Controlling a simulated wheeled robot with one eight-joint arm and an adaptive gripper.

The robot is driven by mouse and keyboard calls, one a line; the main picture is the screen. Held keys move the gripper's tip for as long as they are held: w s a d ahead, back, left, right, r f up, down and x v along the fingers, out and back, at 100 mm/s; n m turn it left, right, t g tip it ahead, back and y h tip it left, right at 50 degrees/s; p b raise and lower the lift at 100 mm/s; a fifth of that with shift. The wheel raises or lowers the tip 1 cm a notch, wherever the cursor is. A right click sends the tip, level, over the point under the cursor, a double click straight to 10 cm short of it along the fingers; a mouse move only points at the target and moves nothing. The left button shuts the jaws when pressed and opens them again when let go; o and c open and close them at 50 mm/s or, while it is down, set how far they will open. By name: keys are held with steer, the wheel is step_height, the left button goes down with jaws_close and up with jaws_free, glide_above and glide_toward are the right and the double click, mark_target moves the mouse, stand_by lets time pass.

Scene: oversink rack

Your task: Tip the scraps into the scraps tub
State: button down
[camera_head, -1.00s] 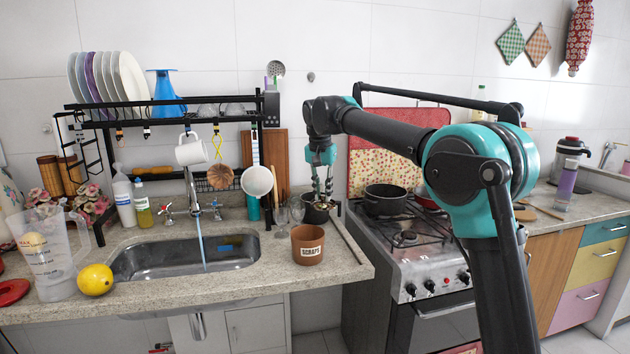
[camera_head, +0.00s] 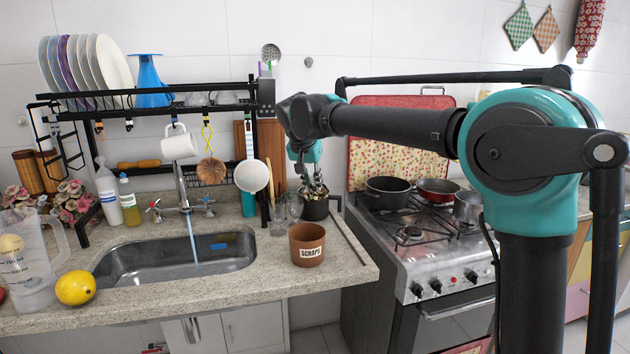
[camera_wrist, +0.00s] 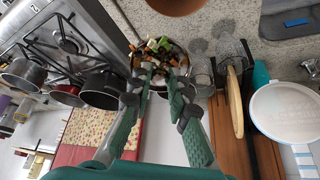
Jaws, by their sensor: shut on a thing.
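The scraps tub (camera_head: 307,256) is a terracotta-brown pot with a white "SCRAPS" label, upright on the counter right of the sink. Its brown side also shows at the top of the wrist view (camera_wrist: 176,5). A dark bowl (camera_head: 315,211) stands behind the tub near the stove. In the wrist view, the bowl (camera_wrist: 184,86) holds mixed scraps (camera_wrist: 160,48) in orange, green, white and dark brown. My gripper (camera_head: 309,181) points down at the bowl and is shut on it; the fingertips (camera_wrist: 160,72) hide the exact contact at the near rim.
Clear glasses (camera_head: 287,208) stand close left of the bowl. The stove (camera_head: 410,240) with pots is at the right. A black rack (camera_head: 160,106) with plates spans the sink (camera_head: 170,265), where the tap runs.

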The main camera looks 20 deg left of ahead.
steer(key=s+f+t, duration=0.1)
steer(key=s+t, duration=0.4)
steer(key=t, duration=0.5)
steer(key=s+f+t+h, duration=0.1)
steer(key=s+t, duration=0.4)
steer(key=t, duration=0.5)
steer(key=shift+a+f, duration=0.3)
steer(key=shift+f, duration=0.25)
steer(key=g, duration=0.3)
steer(key=r+g, duration=0.1)
steer(key=g, duration=0.3)
steer(key=shift+r, duration=0.1)
